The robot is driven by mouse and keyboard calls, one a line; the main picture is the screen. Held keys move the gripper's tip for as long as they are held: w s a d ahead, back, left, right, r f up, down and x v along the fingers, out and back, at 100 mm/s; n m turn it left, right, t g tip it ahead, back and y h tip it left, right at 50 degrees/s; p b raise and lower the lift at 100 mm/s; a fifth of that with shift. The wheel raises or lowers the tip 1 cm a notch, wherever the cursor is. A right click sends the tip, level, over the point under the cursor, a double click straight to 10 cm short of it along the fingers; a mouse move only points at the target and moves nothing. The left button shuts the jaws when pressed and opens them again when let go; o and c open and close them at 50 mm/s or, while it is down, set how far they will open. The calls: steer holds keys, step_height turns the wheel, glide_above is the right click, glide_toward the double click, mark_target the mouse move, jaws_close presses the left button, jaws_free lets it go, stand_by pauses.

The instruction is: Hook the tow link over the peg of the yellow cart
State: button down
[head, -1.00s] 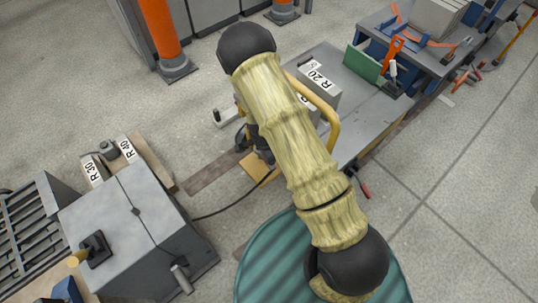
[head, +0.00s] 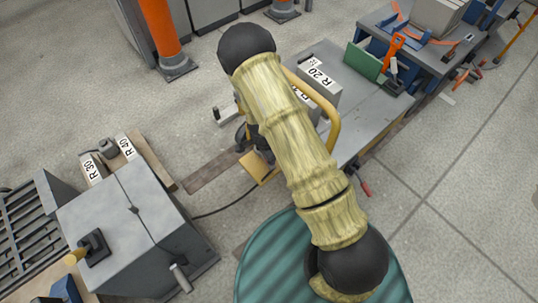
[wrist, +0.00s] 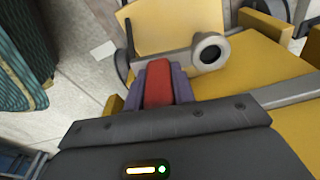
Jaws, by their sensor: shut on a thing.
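My gripper (wrist: 159,76), with two purple fingers, is shut on a red grip piece (wrist: 158,90) in the wrist view. A grey bar (wrist: 180,62) with a dark-holed ring (wrist: 210,52) at its right end lies just beyond the fingertips; it looks like the tow link, joined to the red piece. The yellow cart (wrist: 255,65) fills the right of the wrist view, under and beside the ring. I cannot tell whether the ring is around a peg. In the head view my arm covers most of the cart; a yellow plate (head: 256,167) and a yellow rail (head: 328,112) show.
A grey box (head: 135,215) stands at the lower left, beside blocks marked R 30 and R 40. A grey bench (head: 372,112) stands right of my arm, with an R 20 block (head: 322,85). An orange post (head: 158,30) stands behind.

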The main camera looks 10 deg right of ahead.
steer(key=shift+f+b, duration=1.2)
steer(key=shift+f, duration=0.9)
steer(key=c, duration=1.1)
jaws_free()
steer(key=shift+r, duration=0.1)
steer(key=r+p, duration=0.2)
steer(key=r, duration=0.3)
steer(key=a+r+p, duration=0.1)
steer(key=r+p, duration=0.2)
steer(key=r, duration=0.3)
steer(key=a+r+p, duration=0.1)
steer(key=r+p, duration=0.1)
steer(key=r, duration=0.4)
steer(key=shift+s, duration=0.4)
